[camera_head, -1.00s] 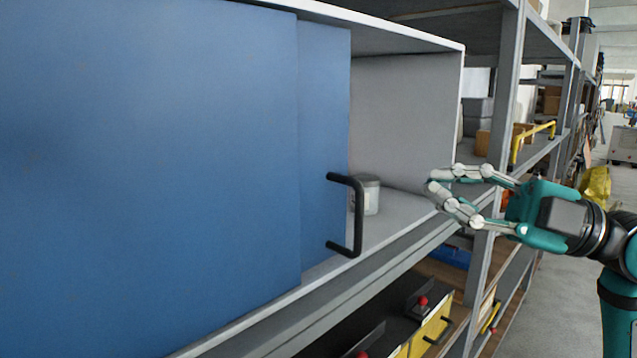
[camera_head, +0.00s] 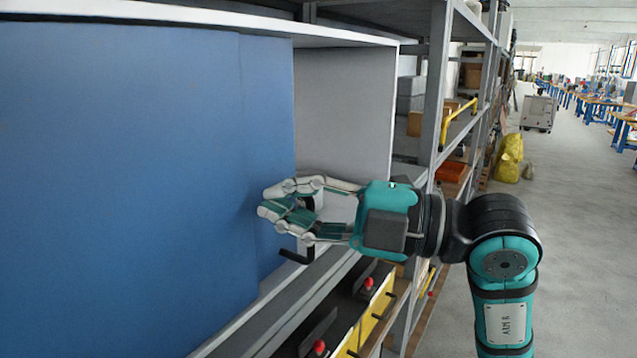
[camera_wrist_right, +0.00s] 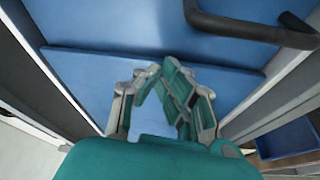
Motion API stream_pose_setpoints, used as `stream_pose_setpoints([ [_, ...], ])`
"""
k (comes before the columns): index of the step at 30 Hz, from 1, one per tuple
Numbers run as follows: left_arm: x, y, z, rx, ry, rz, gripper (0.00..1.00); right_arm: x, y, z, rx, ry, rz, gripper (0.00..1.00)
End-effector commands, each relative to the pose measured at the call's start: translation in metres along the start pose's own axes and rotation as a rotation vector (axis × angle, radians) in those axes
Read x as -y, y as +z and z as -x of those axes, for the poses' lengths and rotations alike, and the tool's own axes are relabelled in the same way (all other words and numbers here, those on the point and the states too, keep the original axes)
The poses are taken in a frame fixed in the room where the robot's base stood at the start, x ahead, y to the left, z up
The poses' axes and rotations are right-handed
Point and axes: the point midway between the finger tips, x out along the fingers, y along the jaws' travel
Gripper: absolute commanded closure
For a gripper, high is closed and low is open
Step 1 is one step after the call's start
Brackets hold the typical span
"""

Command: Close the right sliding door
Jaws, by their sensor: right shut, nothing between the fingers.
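The right sliding door (camera_head: 268,120) is a blue panel just right of another blue panel (camera_head: 110,190). The cabinet stands open to its right, showing the pale interior. The door's black bar handle (camera_head: 298,257) is mostly hidden behind my right gripper (camera_head: 268,209); its lower end shows below the fingers. My right gripper is shut and empty, its fingertips over the door's face near the handle. In the right wrist view the handle (camera_wrist_right: 250,28) runs across the top right, and the fingers (camera_wrist_right: 162,70) point toward blue panelling. Contact cannot be told. My left gripper is not in view.
The cabinet's right side wall (camera_head: 345,110) bounds the opening. A grey shelf post (camera_head: 430,120) stands just beyond it. Yellow-fronted bins with red knobs (camera_head: 368,282) sit below. The aisle floor (camera_head: 560,240) to the right is clear.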

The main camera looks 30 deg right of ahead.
Motion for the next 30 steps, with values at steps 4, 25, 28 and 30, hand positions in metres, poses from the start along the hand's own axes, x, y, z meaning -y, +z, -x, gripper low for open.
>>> stream_pose_setpoints([
  [4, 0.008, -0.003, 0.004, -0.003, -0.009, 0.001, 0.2, 0.002, 0.018, 0.006, 0.003, -0.002, -0.006, 1.0],
  [25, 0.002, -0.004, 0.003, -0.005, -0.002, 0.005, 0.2, 0.001, 0.037, 0.014, 0.002, -0.002, -0.001, 1.0],
  [28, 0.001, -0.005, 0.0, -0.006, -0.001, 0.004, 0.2, -0.001, 0.05, 0.018, 0.004, -0.001, -0.003, 1.0],
  [30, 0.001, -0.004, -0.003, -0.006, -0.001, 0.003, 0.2, -0.003, 0.064, 0.023, 0.007, -0.002, -0.004, 1.0],
])
